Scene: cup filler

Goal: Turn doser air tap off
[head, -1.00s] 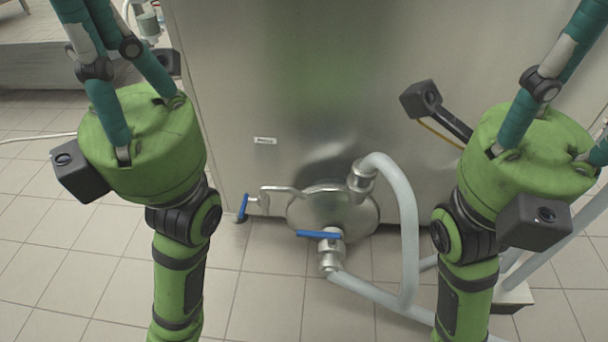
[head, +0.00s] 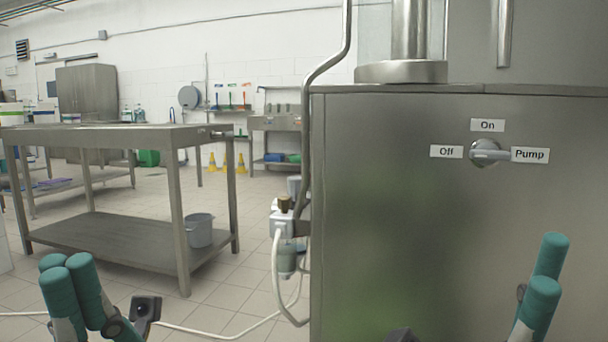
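On the steel cabinet front a silver rotary switch (head: 486,153) sits among labels Off, On and Pump, its lever pointing right at Pump. At the cabinet's left edge a small white and grey fitting (head: 283,222) has a dark, brassy top and a white hose. I cannot tell which part of it is a tap handle. My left gripper (head: 66,282) is at the bottom left, teal fingers up, open and empty, well left of the fitting. My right gripper (head: 544,282) is at the bottom right, below the switch, open and empty; part of it is cut off.
A steel table (head: 105,133) with a lower shelf stands at the left, a grey bucket (head: 199,231) on the shelf. The white hose (head: 276,270) hangs to the tiled floor. Floor between table and cabinet (head: 400,230) is mostly clear.

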